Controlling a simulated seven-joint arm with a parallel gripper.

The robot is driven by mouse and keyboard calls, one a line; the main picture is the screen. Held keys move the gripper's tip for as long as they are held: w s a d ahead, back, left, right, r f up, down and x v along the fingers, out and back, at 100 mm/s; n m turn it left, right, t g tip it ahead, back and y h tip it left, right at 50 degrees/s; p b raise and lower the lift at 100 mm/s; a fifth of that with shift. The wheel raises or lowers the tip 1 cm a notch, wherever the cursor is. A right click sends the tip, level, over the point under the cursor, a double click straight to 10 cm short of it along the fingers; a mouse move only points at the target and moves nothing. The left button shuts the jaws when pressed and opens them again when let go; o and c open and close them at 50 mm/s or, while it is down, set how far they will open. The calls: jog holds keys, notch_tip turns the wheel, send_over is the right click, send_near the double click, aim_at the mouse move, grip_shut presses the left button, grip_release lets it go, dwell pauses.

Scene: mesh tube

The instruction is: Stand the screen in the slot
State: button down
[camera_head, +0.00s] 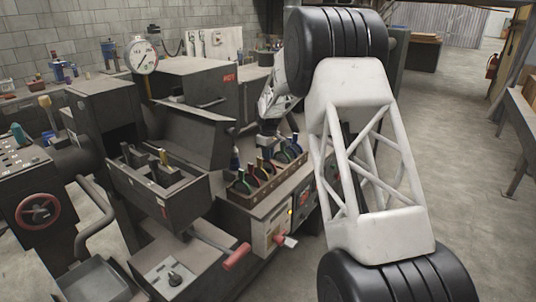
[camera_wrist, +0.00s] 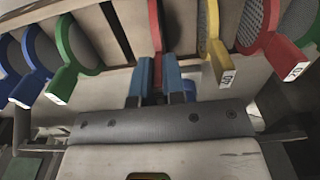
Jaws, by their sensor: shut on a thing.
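In the wrist view, the blue fingertips of my gripper (camera_wrist: 159,80) are closed on a red handle of a screen (camera_wrist: 156,28), which runs upward from between them. The mesh of this screen is out of view, and I cannot tell whether it stands in a slot. A wooden rack (camera_wrist: 92,42) with dark narrow slots lies behind it. In the head view, the rack (camera_head: 256,194) stands on the bench with several coloured screens in it. My gripper (camera_head: 270,142) is at its back edge, small and partly hidden there.
In the wrist view, a green-handled screen (camera_wrist: 72,62) and blue ones stand left of the held screen. A yellow-handled screen (camera_wrist: 217,58) and another red-handled one (camera_wrist: 285,52) stand to the right. In the head view, a dark open box (camera_head: 160,195) lies left of the rack.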

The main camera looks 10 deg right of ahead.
jog(key=shift+f, duration=0.3)
dwell(0.4)
jog(key=c, duration=1.1)
grip_release()
jog(key=shift+r, duration=3.9)
